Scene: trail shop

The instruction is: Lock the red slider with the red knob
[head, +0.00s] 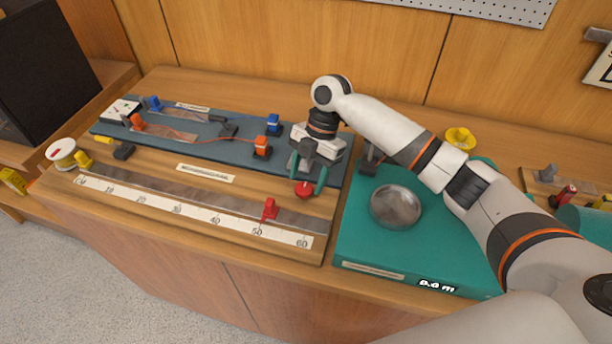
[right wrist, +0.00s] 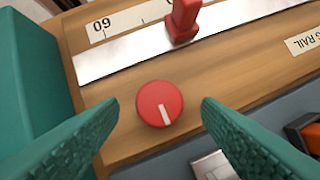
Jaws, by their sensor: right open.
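The red knob (head: 304,189) is round with a white pointer line and sits on the wooden board. In the right wrist view the red knob (right wrist: 160,103) lies between my open green fingers, with a gap on both sides. My right gripper (head: 308,184) is above it, pointing down; its fingertips also show in the right wrist view (right wrist: 160,108). The red slider (head: 270,208) stands on the metal rail (head: 180,191), a little past the 50 mark. It also shows in the right wrist view (right wrist: 183,20), beyond the knob. My left gripper is not in view.
A blue-grey panel (head: 185,152) with blue and orange clips and a red wire lies behind the rail. A green scale (head: 360,235) with a round metal pan (head: 397,206) stands right of the board. A white spool (head: 62,154) is at far left.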

